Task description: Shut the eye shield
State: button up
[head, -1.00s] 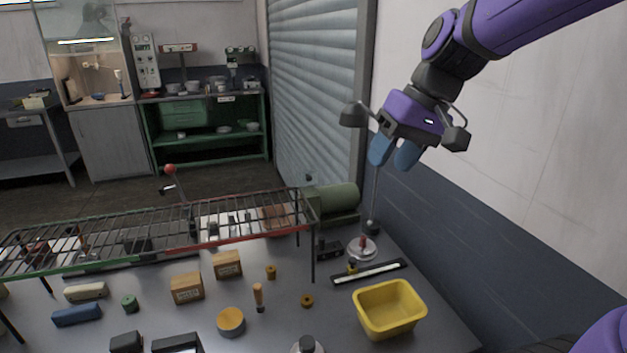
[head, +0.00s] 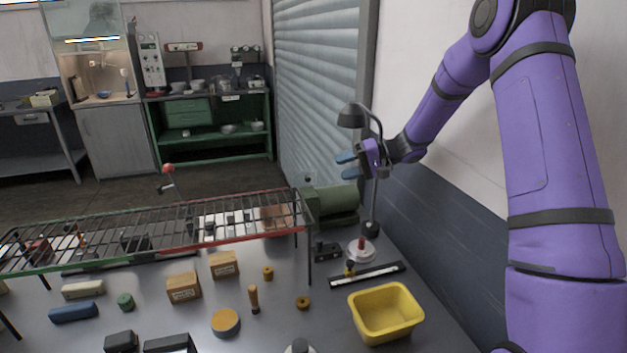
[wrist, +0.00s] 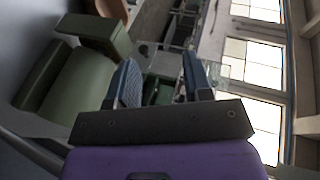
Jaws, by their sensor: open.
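A green machine with a rounded motor housing (head: 335,197) stands at the back right of the bench, beside the rack. It also shows large at the left of the wrist view (wrist: 75,95).
A dark gooseneck lamp (head: 352,116) stands right by my gripper. A long wire rack (head: 150,232) crosses the bench on the left. A yellow bin (head: 385,313) and several small parts lie in front. The wall is close on the right.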

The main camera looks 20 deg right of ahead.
jog(key=m+t, duration=0.1)
jog(key=t, duration=0.1)
send_near(307, 181)
jog(key=shift+y, duration=0.4)
jog(key=x, duration=0.8)
jog(key=shift+w+d+f, duration=0.15)
jog(key=shift+w, duration=0.15)
grip_shut()
